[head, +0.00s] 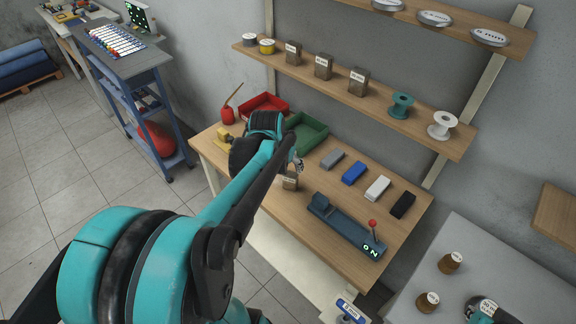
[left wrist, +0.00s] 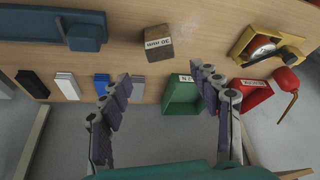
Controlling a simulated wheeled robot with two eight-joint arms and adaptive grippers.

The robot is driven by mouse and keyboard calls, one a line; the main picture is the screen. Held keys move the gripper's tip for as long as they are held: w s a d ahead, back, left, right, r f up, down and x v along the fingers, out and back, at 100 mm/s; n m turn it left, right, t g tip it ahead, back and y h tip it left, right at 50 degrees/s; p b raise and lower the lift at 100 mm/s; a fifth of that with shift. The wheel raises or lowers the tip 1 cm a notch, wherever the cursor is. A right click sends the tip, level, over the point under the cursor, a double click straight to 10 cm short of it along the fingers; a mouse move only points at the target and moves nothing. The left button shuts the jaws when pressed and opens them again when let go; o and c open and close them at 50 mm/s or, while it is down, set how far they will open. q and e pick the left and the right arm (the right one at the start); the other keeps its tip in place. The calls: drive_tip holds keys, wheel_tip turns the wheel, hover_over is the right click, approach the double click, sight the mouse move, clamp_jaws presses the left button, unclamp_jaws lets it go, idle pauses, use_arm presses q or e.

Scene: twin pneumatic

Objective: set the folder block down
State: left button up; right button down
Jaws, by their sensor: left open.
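A small brown block with a white label, which I take to be the folder block, stands on the wooden workbench in the left wrist view (left wrist: 158,42). It also shows in the head view (head: 290,183), just below the end of my left arm. My left gripper (left wrist: 162,82) is open, with its two fingers spread wide and nothing between them. The block lies beyond the fingertips, apart from them. In the head view my left arm hides most of that gripper. A dark and teal part at the lower right edge seems to be my right gripper (head: 488,308); its jaws are not clear.
Behind the block are a green bin (head: 306,134) and a red bin (head: 264,107). Grey, blue (head: 353,172), white and black blocks stand in a row. A dark blue fixture with a red-knobbed lever (head: 346,228) sits in front. A shelf (head: 412,118) hangs above.

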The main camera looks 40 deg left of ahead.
use_arm(q)
drive_tip(key=s+d+m+t, duration=0.1)
drive_tip(key=s+d, duration=0.2)
drive_tip(key=d, duration=0.4)
drive_tip(key=s+d+r+m+h, duration=0.1)
drive_tip(key=s+d, duration=0.2)
drive_tip(key=d, duration=0.4)
drive_tip(key=s+d+m+t, duration=0.1)
drive_tip(key=s+d, duration=0.2)
drive_tip(key=d, duration=0.4)
drive_tip(key=shift+d+r+m+t, duration=0.25)
drive_tip(key=shift+r+m+t, duration=0.05)
drive_tip(key=shift+r, duration=0.1)
drive_tip(key=shift+s, duration=0.1)
wheel_tip(320, 180, down, 3)
drive_tip(key=b, duration=0.2)
drive_tip(key=shift+r+b, duration=0.15)
drive_tip(key=shift+b, duration=0.25)
